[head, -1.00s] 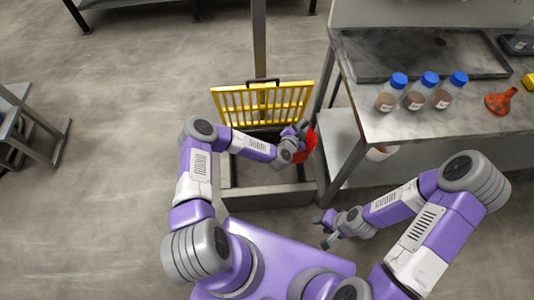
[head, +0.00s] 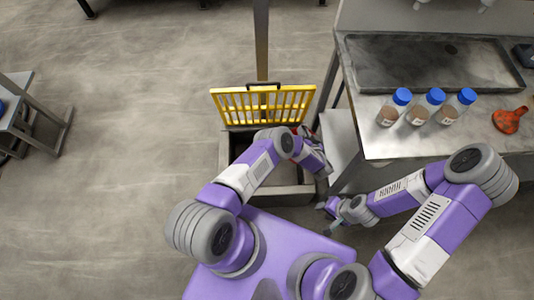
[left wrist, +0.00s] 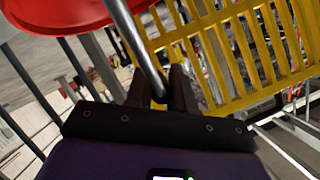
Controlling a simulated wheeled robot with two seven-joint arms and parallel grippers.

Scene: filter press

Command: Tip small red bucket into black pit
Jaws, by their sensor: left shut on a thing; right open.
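The small red bucket (left wrist: 75,12) fills the upper left of the left wrist view, and only part of it shows there. Its metal handle (left wrist: 140,42) runs down between the dark fingers of my left gripper (left wrist: 163,88), which is shut on it. In the head view my left gripper (head: 318,160) is at the right side of the pit, and my arm hides nearly all of the bucket. The pit (head: 285,193) is a grey-rimmed box with a dark inside, partly covered by my left forearm. My right gripper (head: 336,207) is open and empty, right of the pit's front corner.
A yellow grate (head: 262,104) stands raised at the pit's back edge. A metal bench (head: 385,147) at right carries several blue-capped bottles (head: 394,107), a dark tray (head: 430,88) and an orange funnel (head: 509,120). Floor left of the pit is clear.

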